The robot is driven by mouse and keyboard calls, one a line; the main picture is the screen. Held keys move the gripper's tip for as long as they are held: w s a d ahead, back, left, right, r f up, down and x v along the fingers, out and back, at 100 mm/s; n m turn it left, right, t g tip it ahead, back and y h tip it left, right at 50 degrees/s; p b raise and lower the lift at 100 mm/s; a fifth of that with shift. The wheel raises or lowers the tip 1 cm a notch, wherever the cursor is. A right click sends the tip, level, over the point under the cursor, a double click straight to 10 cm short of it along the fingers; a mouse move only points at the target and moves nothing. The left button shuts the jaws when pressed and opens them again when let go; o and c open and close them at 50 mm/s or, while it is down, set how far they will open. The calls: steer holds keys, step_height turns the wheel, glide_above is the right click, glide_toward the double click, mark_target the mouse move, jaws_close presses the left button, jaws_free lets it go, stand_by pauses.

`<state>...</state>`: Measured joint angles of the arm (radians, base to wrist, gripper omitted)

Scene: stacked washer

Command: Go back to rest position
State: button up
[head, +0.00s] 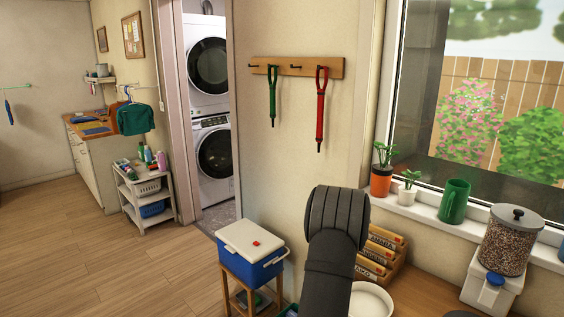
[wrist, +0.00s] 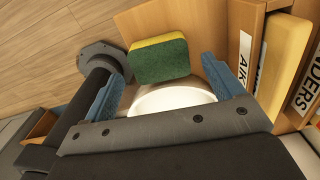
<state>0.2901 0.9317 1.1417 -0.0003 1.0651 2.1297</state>
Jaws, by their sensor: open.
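My gripper (wrist: 162,62) shows in the wrist view with its two blue fingers spread wide apart. A green and yellow sponge (wrist: 160,62) appears in the gap near the fingertips, with nothing gripping it. A white bowl (wrist: 172,97) shows partly below the sponge, cut off by the gripper body. In the head view, my dark arm rises at the bottom middle and hides my gripper and the sponge. The white bowl also shows there (head: 371,303), beside my arm at the lower edge.
A wooden rack of labelled packets (head: 380,255) stands right of my arm, close to the gripper in the wrist view (wrist: 243,45). Plants, a green mug (head: 454,201) and a dispenser (head: 505,245) line the window side. A blue cooler (head: 252,252) stands left. Floor is open further left.

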steer(key=s+d+r, duration=0.7)
steer(key=s+d, duration=0.1)
steer(key=s+a+f+n, duration=0.1)
steer(key=a+f+n, duration=0.4)
steer(key=a+n, duration=0.5)
steer(key=s+a+f+n, duration=0.1)
steer(key=a+f+n, duration=0.4)
steer(key=a+n, duration=0.5)
steer(key=shift+s+a+f+n, duration=0.25)
steer(key=shift+s+f+n, duration=0.05)
steer(key=shift+s+f, duration=0.1)
